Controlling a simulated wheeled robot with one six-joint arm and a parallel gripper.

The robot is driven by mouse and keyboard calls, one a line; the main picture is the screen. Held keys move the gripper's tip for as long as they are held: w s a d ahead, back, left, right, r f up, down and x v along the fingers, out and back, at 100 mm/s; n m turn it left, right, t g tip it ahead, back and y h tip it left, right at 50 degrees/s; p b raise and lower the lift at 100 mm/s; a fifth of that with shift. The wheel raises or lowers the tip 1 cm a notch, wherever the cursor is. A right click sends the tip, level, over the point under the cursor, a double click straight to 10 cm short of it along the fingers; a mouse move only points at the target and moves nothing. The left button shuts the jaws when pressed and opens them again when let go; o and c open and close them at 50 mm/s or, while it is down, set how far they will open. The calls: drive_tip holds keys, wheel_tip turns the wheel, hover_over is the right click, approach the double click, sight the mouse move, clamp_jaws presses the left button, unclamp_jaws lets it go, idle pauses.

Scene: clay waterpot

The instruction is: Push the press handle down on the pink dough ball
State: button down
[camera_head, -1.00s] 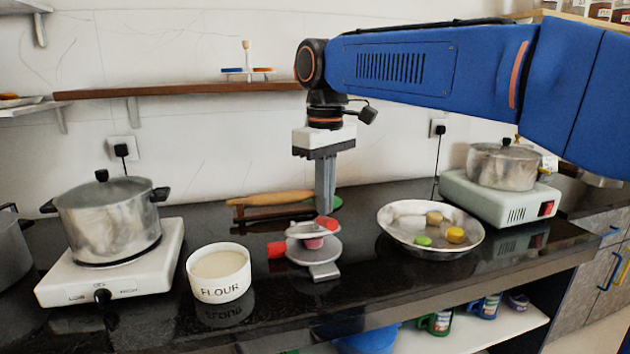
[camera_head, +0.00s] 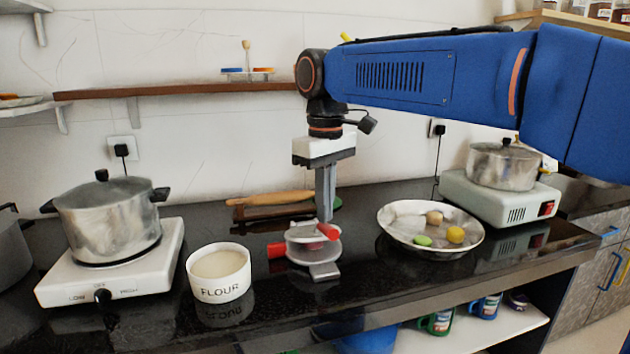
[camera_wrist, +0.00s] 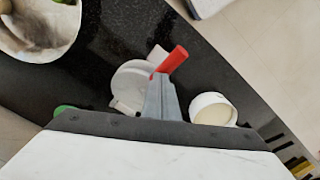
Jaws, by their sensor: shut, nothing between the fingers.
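The dough press (camera_head: 312,248) stands on the black counter, with its upper plate lying close on the lower one. Its red press handle (camera_head: 328,231) is at the right, low and nearly level; another red grip (camera_head: 276,250) sticks out at the left. The pink dough ball is hidden between the plates. My gripper (camera_head: 325,218) is shut and empty, pointing down with its fingertips at the red handle; whether they touch is hard to tell. In the wrist view the closed fingers (camera_wrist: 163,92) overlap the red handle (camera_wrist: 172,60), beside the pale press plate (camera_wrist: 131,88).
The flour bowl (camera_head: 218,273) stands left of the press. A metal dish (camera_head: 396,233) with several dough balls stands to the right. Pots on hot plates stand at both sides. A rolling pin (camera_head: 268,199) lies behind. The counter's front edge is close in front of the press.

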drive_tip(key=shift+f, duration=1.6)
idle(1.1)
idle(0.4)
drive_tip(key=shift+r, duration=3.5)
drive_tip(key=s+d+f+m+t, duration=0.15)
drive_tip(key=s+d+f, duration=0.25)
drive_tip(key=d, duration=0.4)
drive_tip(key=s+d+f+m+t, duration=0.1)
drive_tip(key=s+d+f+m, duration=0.3)
drive_tip(key=d, duration=0.5)
drive_tip(key=s+d+f+m+t, duration=0.1)
drive_tip(key=s+d+f+m, duration=0.1)
drive_tip(key=s+d+f, duration=0.3)
drive_tip(key=s+d+f+m+t, duration=0.1)
drive_tip(key=s+d+f, duration=0.4)
drive_tip(key=f, duration=0.6)
drive_tip(key=s, duration=0.2)
drive_tip(key=shift+s+f+m, duration=0.3)
drive_tip(key=shift+s+m, duration=0.05)
